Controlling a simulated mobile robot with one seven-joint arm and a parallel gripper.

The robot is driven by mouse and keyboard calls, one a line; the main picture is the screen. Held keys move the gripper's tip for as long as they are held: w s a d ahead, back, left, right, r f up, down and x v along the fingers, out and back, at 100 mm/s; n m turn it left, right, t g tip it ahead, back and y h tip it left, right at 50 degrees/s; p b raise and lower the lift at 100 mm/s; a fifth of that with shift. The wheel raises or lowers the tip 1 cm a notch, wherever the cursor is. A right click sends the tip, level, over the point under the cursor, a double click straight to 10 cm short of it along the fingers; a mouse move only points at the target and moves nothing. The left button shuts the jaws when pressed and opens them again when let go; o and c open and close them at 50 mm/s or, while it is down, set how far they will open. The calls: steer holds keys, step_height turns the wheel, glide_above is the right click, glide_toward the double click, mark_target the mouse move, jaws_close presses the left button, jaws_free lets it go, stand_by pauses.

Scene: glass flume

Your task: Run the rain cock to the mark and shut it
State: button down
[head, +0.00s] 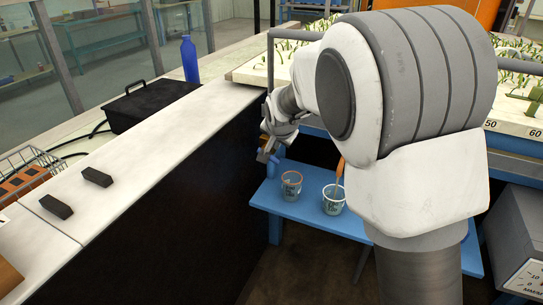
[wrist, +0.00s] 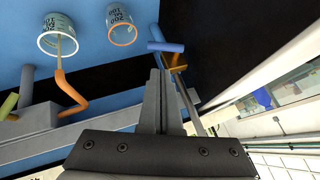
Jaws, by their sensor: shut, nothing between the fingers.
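My gripper (wrist: 156,75) is shut and empty, its fingertips close below a blue handle (wrist: 168,46); I cannot tell whether they touch. In the head view my gripper (head: 265,155) is left of the big arm link, with the blue handle (head: 272,169) just under it. An orange pipe (wrist: 179,62) shows behind the handle. A clear cup (head: 291,187) with an orange-red rim stands on the blue bench. A second cup (head: 333,200) stands right of it, under another orange spout (head: 340,171). A thin stream-like line runs from that spout into the cup. Liquid levels and marks are unclear.
A blue bench (head: 268,198) carries both cups. A white-topped wall (head: 150,140) borders the left, with dark blocks (head: 97,177), a black case (head: 150,105) and a blue bottle (head: 190,60). A grey box with a dial (head: 515,240) stands at right. A yellow-green handle (wrist: 9,105) shows at left.

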mark_target(272, 158)
steer(key=b+x, duration=0.3)
steer(key=x, duration=1)
steer(key=shift+d, duration=0.1)
